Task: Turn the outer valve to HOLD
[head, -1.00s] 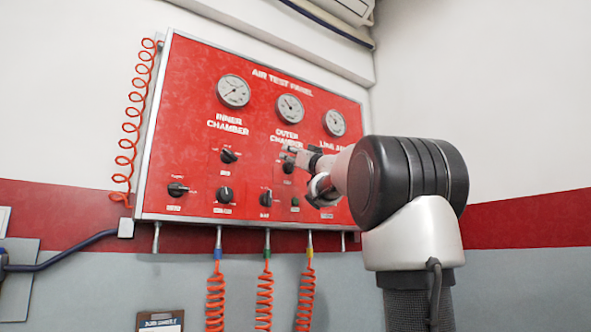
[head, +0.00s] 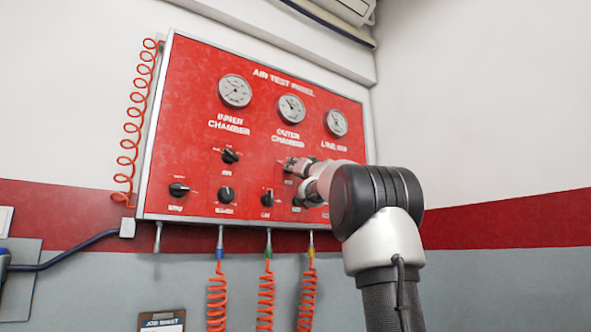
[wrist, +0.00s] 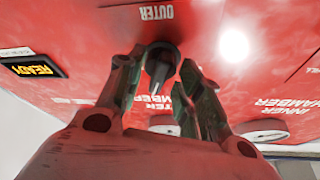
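The outer valve is a black knob (wrist: 162,66) below the upside-down OUTER label (wrist: 157,13) in the wrist view. Its tapered pointer end points down in that picture. My gripper (wrist: 162,72) has one finger on each side of the knob. The fingers are spread; I cannot tell whether either touches it. In the head view my gripper (head: 296,166) is at the red panel (head: 190,95), below the OUTER CHAMBER lettering, and largely hides the valve. The small position marks around the knob are not readable.
Several other black knobs, such as the upper inner one (head: 229,156), sit left of and below my gripper. Gauges (head: 291,108) line the panel's upper part. Orange coiled hoses (head: 265,295) hang below it. A READY display (wrist: 33,69) shows beside the valve in the wrist view.

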